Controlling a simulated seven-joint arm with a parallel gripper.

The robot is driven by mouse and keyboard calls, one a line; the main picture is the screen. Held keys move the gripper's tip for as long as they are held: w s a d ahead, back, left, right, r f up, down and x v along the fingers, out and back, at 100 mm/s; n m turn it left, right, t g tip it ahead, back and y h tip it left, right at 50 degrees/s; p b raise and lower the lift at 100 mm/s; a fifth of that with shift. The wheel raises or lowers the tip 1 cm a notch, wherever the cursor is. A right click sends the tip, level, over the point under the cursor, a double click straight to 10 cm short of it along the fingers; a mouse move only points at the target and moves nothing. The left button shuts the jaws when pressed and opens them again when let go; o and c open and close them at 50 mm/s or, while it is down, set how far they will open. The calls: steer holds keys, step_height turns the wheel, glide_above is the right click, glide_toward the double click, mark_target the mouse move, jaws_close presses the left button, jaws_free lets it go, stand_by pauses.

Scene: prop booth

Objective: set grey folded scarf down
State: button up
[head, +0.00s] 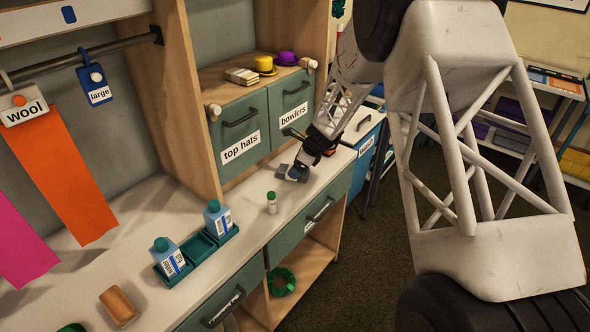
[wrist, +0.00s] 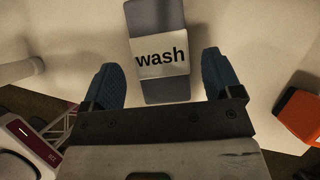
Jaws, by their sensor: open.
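The grey folded scarf (wrist: 160,88) has a pale band reading "wash". My gripper (wrist: 159,75) is open, with a blue finger on each side of the scarf and a visible gap on both sides. In the head view my gripper (head: 298,172) is low over the far part of the white counter (head: 235,200). The scarf shows there as a small grey shape (head: 282,170), partly hidden by the fingers.
A green-capped white bottle (head: 272,203) stands on the counter near my gripper. Two blue bottles stand in a green tray (head: 201,247) nearer. Drawers labelled "top hats" (head: 240,148) and "bowlers" (head: 293,116) rise behind. An orange object (wrist: 300,112) is at the wrist view's right.

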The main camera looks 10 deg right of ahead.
steer(key=v, duration=0.9)
steer(key=shift+r, duration=0.25)
steer(key=shift+d, duration=0.1)
steer(key=shift+s, duration=0.1)
steer(key=s+r+n+h, duration=0.1)
steer(key=s+r+n, duration=0.5)
steer(key=s+r, duration=0.45)
steer(key=s+r+n+h, duration=0.2)
steer(key=s+r+n, duration=0.45)
steer(key=s, duration=0.75)
steer(key=s+d+r+n+h, duration=0.1)
steer(key=s+n, duration=0.4)
steer(key=s, duration=0.7)
steer(key=s+d+r+n+h, duration=0.1)
steer(key=s+n, duration=0.4)
steer(key=s, duration=0.8)
steer(key=shift+d+r+h, duration=0.4)
steer(key=shift+d+r, duration=0.05)
steer(key=shift+r, duration=0.05)
